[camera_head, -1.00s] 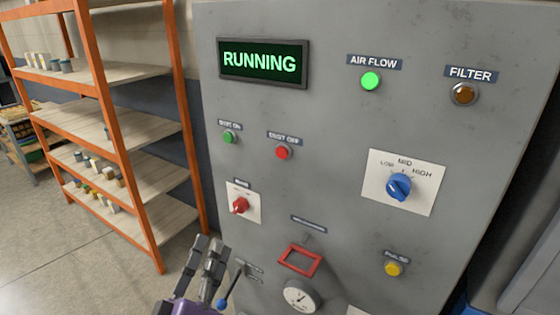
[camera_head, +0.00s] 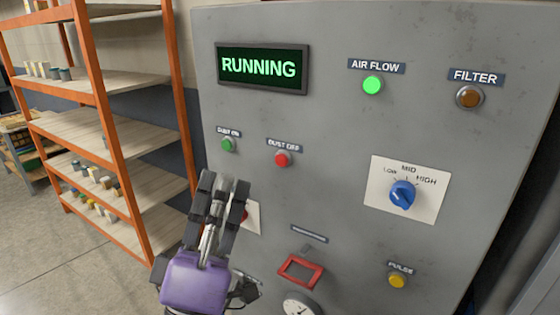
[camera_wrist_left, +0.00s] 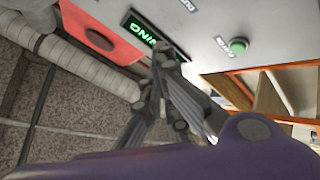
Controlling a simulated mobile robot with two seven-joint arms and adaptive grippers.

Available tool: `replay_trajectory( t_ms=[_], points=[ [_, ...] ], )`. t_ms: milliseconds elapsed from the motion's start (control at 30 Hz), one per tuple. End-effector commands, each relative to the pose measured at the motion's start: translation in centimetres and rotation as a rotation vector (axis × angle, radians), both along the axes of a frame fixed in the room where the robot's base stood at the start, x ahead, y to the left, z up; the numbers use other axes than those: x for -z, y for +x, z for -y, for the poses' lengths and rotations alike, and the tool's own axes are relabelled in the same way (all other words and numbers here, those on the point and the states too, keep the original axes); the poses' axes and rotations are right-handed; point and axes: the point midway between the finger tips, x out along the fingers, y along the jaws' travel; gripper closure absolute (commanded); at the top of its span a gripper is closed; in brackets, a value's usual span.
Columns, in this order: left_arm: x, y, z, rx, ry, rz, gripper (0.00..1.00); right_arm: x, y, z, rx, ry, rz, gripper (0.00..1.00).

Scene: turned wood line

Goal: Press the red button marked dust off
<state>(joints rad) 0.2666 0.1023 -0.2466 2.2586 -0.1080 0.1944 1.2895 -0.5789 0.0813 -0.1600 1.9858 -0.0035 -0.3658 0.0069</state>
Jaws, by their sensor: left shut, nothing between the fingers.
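The red button (camera_head: 283,159) labelled DUST OFF is on the grey panel (camera_head: 330,130), below the display and to the right of the green DUST ON button (camera_head: 227,145). My left gripper (camera_head: 226,182), with a purple body, is shut and empty. In the head view its fingertips are below and left of the red button, apart from it, in front of the red rotary switch, which they partly hide. In the left wrist view the gripper fingers (camera_wrist_left: 165,60) point up towards the panel, and the green button (camera_wrist_left: 238,46) shows at the right. My right gripper is not in view.
The display (camera_head: 262,68) reads RUNNING. The AIR FLOW lamp (camera_head: 373,85) is lit green. A blue selector knob (camera_head: 402,194), a yellow PULSE button (camera_head: 397,280), a red frame (camera_head: 301,270) and a gauge (camera_head: 300,308) are also on the panel. An orange shelf rack (camera_head: 104,120) stands left.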

Motion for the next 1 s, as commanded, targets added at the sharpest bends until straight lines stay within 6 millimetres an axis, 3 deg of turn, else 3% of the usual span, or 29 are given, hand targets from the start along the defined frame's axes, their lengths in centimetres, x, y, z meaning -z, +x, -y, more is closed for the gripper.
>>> replay_trajectory(
  t_ms=[500, 1000],
  points=[
    [0.0, 5.4, 4.0, 0.0, 0.0, -0.001, 1.0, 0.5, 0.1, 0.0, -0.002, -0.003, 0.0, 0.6],
    [0.0, 6.2, 4.5, -0.001, 0.001, -0.001, 1.0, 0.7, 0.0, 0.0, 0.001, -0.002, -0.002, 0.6]
  ],
)
